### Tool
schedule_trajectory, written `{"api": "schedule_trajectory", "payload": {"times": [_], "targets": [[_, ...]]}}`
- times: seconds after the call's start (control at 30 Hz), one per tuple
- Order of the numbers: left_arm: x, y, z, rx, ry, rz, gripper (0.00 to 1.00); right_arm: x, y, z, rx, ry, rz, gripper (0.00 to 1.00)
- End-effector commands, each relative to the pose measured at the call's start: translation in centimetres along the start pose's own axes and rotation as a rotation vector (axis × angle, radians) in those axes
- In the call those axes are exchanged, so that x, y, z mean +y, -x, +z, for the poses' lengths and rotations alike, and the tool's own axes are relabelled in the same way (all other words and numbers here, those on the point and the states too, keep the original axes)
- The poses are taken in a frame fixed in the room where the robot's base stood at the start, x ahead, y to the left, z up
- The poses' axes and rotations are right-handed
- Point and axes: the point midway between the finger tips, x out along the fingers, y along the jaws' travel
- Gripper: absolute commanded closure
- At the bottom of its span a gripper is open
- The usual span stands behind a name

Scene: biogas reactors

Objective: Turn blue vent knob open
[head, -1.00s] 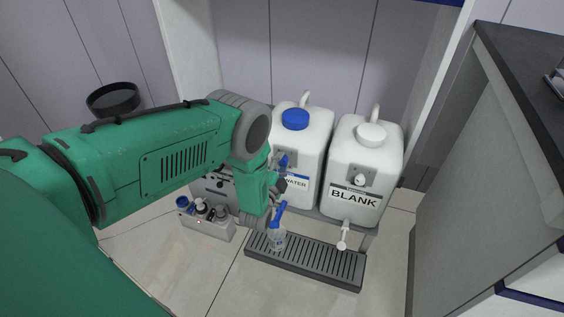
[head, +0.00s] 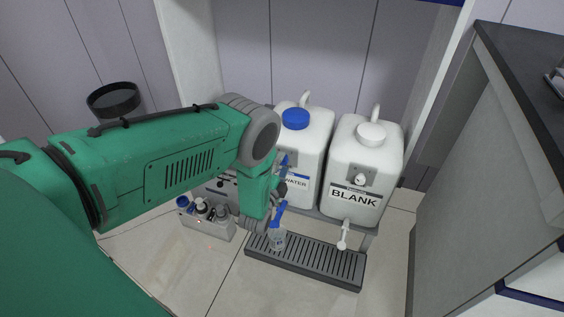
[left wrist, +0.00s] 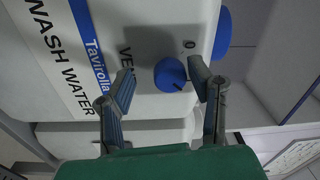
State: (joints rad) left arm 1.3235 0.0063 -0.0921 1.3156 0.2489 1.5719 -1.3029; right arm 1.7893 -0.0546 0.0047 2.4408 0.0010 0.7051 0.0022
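The blue vent knob (left wrist: 170,74) sits on the front of the white wash water tank (left wrist: 140,30), below the partly readable "VE" and "0" markings in the left wrist view. My left gripper (left wrist: 163,80) is open, with one finger on each side of the knob. The right-hand finger is close to the knob; the left-hand finger stands further off. I cannot tell whether either touches. In the head view my left gripper (head: 284,174) is at the front of the wash water tank (head: 314,147) and partly hidden by my wrist. My right gripper is not in view.
The BLANK tank (head: 368,150) with a white cap stands to the right. Below are a blue tap lever (head: 279,212), a small clear bottle (head: 278,239) and a slotted drip tray (head: 320,264). A grey holder with bottles (head: 207,220) is on the left. A dark-topped counter (head: 525,80) bounds the right.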

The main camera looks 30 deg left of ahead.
Motion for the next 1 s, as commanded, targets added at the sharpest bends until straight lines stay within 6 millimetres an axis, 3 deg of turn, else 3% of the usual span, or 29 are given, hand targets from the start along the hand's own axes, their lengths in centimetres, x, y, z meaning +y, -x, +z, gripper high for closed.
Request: {"api": "schedule_trajectory", "payload": {"times": [0.37,0.8,1.0], "targets": [[-0.5,0.3,0.1,-0.001,0.0,-0.013,0.53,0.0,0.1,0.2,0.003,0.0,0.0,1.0],[-0.1,9.0,0.0,0.0,0.0,-0.006,0.53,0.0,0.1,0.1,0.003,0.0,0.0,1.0],[-0.1,11.2,0.0,-0.001,0.001,-0.008,0.53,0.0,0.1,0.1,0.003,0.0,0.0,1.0]]}}
